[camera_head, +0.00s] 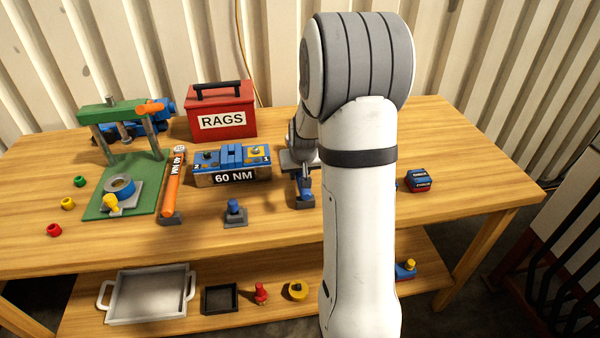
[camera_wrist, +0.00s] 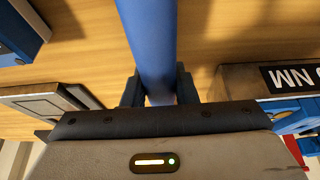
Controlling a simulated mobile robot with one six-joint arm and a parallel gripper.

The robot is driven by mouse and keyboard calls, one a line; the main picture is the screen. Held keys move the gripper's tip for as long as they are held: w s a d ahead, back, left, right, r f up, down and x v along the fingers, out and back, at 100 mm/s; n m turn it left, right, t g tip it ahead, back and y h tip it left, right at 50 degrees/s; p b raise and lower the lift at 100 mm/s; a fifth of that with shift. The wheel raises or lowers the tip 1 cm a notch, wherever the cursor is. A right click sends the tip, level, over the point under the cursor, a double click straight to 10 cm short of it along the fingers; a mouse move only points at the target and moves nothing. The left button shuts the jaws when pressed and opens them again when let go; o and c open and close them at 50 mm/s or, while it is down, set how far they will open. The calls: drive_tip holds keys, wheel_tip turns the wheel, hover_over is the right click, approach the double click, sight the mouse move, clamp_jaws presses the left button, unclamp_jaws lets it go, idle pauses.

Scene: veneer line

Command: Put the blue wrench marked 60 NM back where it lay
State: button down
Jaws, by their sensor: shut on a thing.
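In the wrist view a plain blue bar, the handle of the blue wrench (camera_wrist: 148,35), runs from the top edge down between the two dark fingers of my gripper (camera_wrist: 158,95), which are shut on it. A blue piece with a dark end (camera_head: 305,198), seemingly the wrench's, shows just left of the arm. Its mark is not visible. Whether it touches the bench cannot be told. A block with blue fittings (camera_head: 204,180) stands to its left, with a 60 NM label on its front.
An orange wrench marked 40 NM (camera_head: 172,185) and a green press (camera_head: 110,207) stand further left. A red RAGS box (camera_head: 220,96) is behind. A blue peg on a grey base (camera_head: 235,215) is in front. A blue-and-red box (camera_head: 420,181) lies right of my arm. The bench's right end is clear.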

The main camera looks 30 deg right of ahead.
drive_tip(key=shift+r, duration=0.1)
drive_tip(key=c, duration=1.1)
unclamp_jaws()
drive_tip(key=shift+r+p, duration=2.4)
drive_tip(key=shift+r, duration=1.55)
